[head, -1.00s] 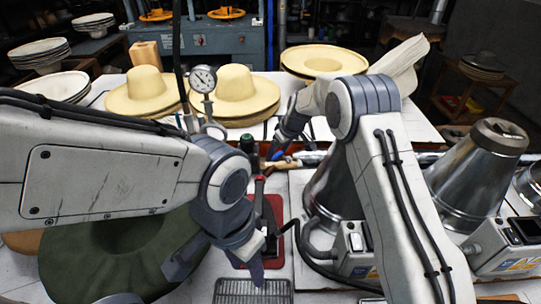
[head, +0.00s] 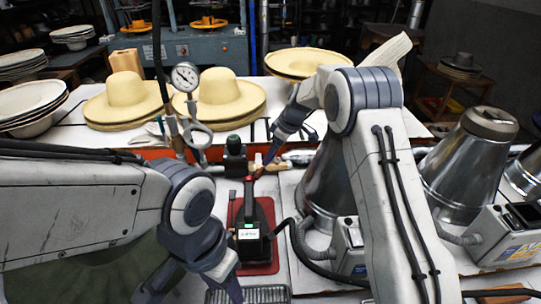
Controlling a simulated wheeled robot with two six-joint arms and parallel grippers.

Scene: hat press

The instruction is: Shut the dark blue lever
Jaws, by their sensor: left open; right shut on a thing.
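My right gripper (head: 271,154) reaches down at the back edge of the near bench, beside a pipe (head: 300,157) with a pale wooden-looking piece. It is shut on a small dark part there, which seems to be the dark blue lever; its shape and angle are mostly hidden by the fingers. My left gripper (head: 192,286) is open and empty at the bottom of the head view, over the front of the bench, well apart from the lever. Its fingertips are near the lower picture edge.
A black iron (head: 250,228) stands on a red mat (head: 266,262) between my arms. A pressure gauge (head: 185,77) rises behind my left arm. Metal cones (head: 468,165) stand right. Straw hats (head: 222,97) lie on the back table. A green hat brim (head: 100,275) lies under my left arm.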

